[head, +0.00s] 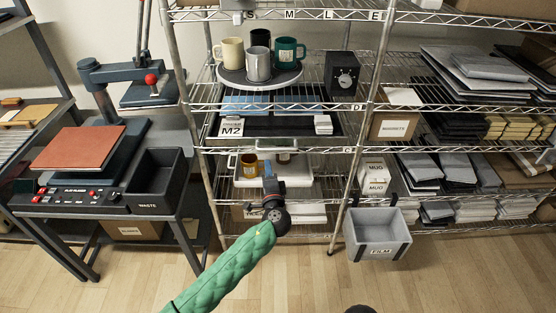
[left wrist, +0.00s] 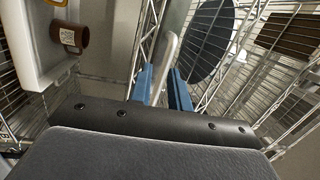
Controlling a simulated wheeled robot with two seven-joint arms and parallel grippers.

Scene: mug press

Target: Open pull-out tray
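The pull-out tray (head: 302,174) is white and sits on a lower level of the middle wire rack, below the M2 bin. A mustard-coloured mug (head: 249,165) stands in it. The left wrist view shows the tray's white wall (left wrist: 40,85) at the left, with a brown mug (left wrist: 69,36) inside. My left gripper (head: 270,180) is at the front of the tray. Its blue fingers (left wrist: 160,88) are close together on either side of a pale curved handle (left wrist: 172,48) and appear shut on it. The handle's lower end is hidden.
Above are the M2 bin (head: 230,131) and a round stand (head: 259,80) with several mugs. Rack posts stand on both sides of the tray. A grey FILM bin (head: 377,235) hangs at the right. A press table (head: 100,195) stands left. The floor in front is clear.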

